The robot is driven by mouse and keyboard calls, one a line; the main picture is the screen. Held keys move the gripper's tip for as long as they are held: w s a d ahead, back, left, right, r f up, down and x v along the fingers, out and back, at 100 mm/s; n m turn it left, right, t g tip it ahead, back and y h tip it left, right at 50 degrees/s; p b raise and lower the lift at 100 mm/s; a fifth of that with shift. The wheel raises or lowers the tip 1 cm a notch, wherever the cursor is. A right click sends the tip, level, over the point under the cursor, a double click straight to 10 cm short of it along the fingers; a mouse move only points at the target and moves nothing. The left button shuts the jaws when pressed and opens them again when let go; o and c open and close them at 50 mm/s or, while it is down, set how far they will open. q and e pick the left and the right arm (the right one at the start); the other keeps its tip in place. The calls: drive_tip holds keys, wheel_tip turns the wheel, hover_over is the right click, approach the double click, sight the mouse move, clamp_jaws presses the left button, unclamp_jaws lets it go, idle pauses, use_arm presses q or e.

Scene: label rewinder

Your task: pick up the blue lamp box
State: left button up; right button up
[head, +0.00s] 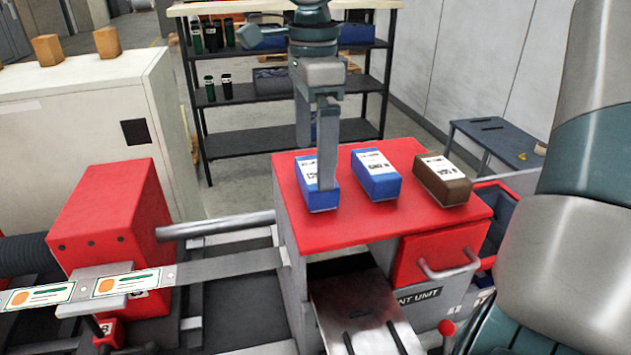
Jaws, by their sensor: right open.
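Two blue boxes with white labels lie on the red top of the machine: a left one (314,199) and a middle one (377,186). I cannot read the labels well enough to tell which is the lamp box. My right gripper (315,168) is open and points down at the left blue box. Its nearer finger overlaps that box in the picture and hides part of its label. The farther finger shows behind, at the box's far edge. I cannot tell whether either finger touches the box. My left gripper is not in view.
A brown box (441,186) lies right of the blue boxes on the red top (340,232). A red drawer (437,254) with a handle is below. A label strip (228,266) runs left to a red block (110,215). A black shelf (262,140) stands behind.

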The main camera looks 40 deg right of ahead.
sight(315, 170)
drive_tip(key=f+b, duration=0.1)
drive_tip(key=f, duration=0.4)
drive_tip(key=shift+d+b, duration=0.2)
drive_tip(key=shift+b, duration=0.2)
drive_tip(key=shift+r, duration=0.1)
drive_tip(key=c, duration=1.2)
